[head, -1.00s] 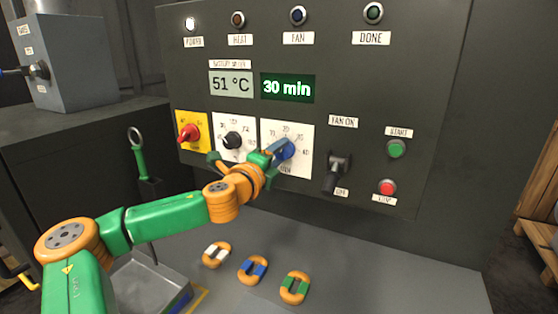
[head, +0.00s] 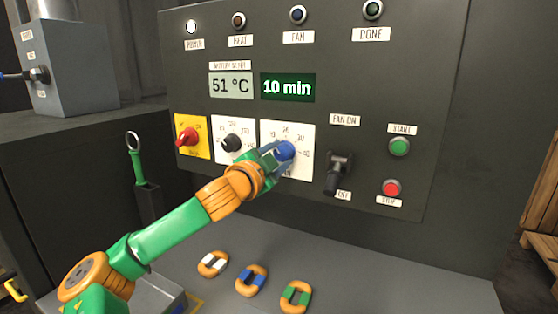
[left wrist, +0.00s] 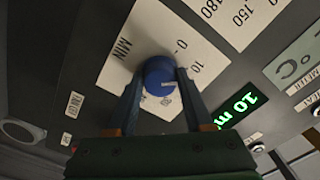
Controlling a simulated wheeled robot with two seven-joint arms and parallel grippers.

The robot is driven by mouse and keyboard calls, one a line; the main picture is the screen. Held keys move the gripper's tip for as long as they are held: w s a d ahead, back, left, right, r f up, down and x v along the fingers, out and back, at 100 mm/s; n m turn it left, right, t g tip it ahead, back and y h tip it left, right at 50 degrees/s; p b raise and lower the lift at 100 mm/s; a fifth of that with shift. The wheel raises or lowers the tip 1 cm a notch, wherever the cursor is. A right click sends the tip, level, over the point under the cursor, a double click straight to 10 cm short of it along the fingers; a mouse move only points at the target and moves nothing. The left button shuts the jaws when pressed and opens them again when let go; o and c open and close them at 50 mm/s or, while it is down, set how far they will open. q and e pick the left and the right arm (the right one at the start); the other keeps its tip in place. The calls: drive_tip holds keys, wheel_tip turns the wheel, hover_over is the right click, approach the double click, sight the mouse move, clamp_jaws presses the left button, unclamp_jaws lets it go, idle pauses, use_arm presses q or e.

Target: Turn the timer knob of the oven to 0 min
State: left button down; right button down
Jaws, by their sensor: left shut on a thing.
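The blue timer knob (head: 285,151) sits on a white dial plate (head: 307,136) marked in minutes on the dark oven panel. The green timer display (head: 287,87) reads 10 min. My left gripper (head: 276,151) is at the knob, with its fingers on either side of it. In the left wrist view the knob (left wrist: 159,75) sits between the two blue fingertips of my left gripper (left wrist: 160,84). The dial marks 0 and 10 show beside the knob, and its pale pointer line faces the 10 side. My right gripper is not in view.
A red knob (head: 187,136) and a black knob (head: 232,143) are left of the timer. A black fan lever (head: 337,174), green start button (head: 399,146) and red stop button (head: 391,188) are right. Several orange rotor parts (head: 251,281) lie on the grey surface below.

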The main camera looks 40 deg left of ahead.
use_arm(q)
drive_tip(key=n, duration=0.4)
drive_tip(key=shift+f+n+b, duration=0.25)
drive_tip(key=shift+n+b, duration=0.15)
drive_tip(key=n, duration=0.5)
drive_tip(key=shift+d, duration=0.1)
drive_tip(key=shift+n, duration=0.3)
drive_tip(key=shift+c, duration=1.5)
unclamp_jaws()
drive_tip(key=shift+r, duration=0.1)
